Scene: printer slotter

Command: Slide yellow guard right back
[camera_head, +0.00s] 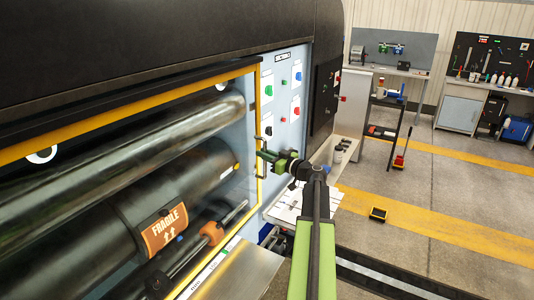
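The yellow guard (258,112) is a yellow-edged frame with a clear panel across the front of the big dark machine. Its top edge slopes up to the right, and its right edge runs down beside the blue-grey control panel. A dark handle (260,171) shows on that right edge. My gripper (264,156), green and black, points left at the handle, with its tips at or very close to it. The tips are small and overlap the handle, so I cannot tell whether they are open or shut on it.
Large rollers (190,170) and an orange FRAGILE label (163,228) lie behind the guard. The control panel (284,95) has several buttons. To the right, a black shelf (386,125) and workbenches (460,108) stand beyond open floor with yellow stripes.

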